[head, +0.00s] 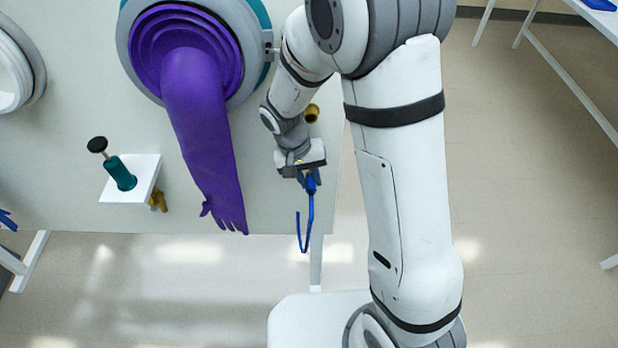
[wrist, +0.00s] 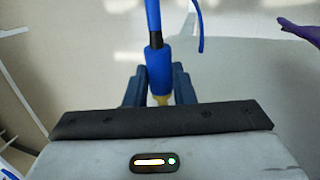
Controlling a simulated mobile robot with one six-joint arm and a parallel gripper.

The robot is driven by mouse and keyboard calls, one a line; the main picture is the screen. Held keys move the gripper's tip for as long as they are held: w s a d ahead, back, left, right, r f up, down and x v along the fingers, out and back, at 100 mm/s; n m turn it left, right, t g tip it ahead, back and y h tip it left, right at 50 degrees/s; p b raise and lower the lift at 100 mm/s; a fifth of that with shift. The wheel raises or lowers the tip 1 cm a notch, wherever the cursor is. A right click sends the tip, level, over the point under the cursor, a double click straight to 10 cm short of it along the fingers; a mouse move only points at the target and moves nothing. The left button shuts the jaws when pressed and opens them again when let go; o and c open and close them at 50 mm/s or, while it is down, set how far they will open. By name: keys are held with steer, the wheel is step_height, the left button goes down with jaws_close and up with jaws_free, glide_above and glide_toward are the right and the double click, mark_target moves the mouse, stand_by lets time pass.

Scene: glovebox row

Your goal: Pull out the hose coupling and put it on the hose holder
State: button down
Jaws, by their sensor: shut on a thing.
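My gripper (head: 309,180) is in front of the pale panel's lower right part, and its blue fingers are shut on the blue hose coupling (head: 311,186). In the wrist view, the coupling (wrist: 159,68) is between the two fingers (wrist: 159,90), with a brass-coloured end toward the palm. A thin blue hose (head: 309,225) hangs from it in a loop. A brass fitting (head: 312,112) on the panel shows just above my wrist, apart from the coupling. I cannot tell which part is the hose holder; another brass fitting (head: 158,200) sits below a white shelf.
A purple glove (head: 203,130) hangs from its round port, left of my gripper. The small white shelf (head: 147,170) carries a teal cylinder (head: 121,173) with a black knob. A white port (head: 12,75) is at the far left. Open floor (head: 530,180) lies to the right.

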steer(key=shift+w+d+f, duration=0.1)
steer(key=shift+w+f, duration=0.05)
steer(key=shift+w, duration=1.25)
steer(key=c, duration=1.1)
jaws_free()
steer(key=shift+c, duration=0.2)
steer(key=shift+s, duration=0.1)
steer(key=s, duration=0.2)
steer(key=shift+s+r, duration=0.25)
steer(key=shift+s, duration=0.15)
steer(key=shift+s+r+p, duration=0.25)
steer(key=shift+r+p, duration=0.05)
steer(key=shift+p, duration=0.5)
steer(key=shift+s+a, duration=0.15)
steer(key=shift+s, duration=1.25)
steer(key=shift+s+a, duration=0.1)
steer(key=shift+s, duration=1.25)
